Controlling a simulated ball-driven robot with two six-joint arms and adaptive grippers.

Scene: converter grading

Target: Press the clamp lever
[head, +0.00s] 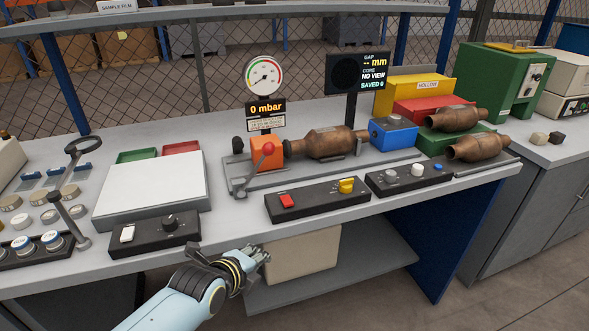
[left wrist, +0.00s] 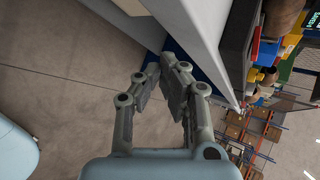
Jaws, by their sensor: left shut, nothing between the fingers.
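A brown converter (head: 328,142) lies in the fixture between the orange block and a blue block (head: 393,133). My left gripper (head: 259,256) is shut and empty, in front of the bench edge and lower than the lever, well apart from it. In the left wrist view the fingers (left wrist: 164,72) show beside the bench front; the lever cannot be made out there. My right gripper is not in view.
A control box with a red switch and yellow knob (head: 317,199) sits at the bench's front edge, between my left gripper and the fixture. Another box (head: 153,234) lies left. A gauge (head: 263,76) stands behind the lever. Two converters (head: 478,148) rest at right.

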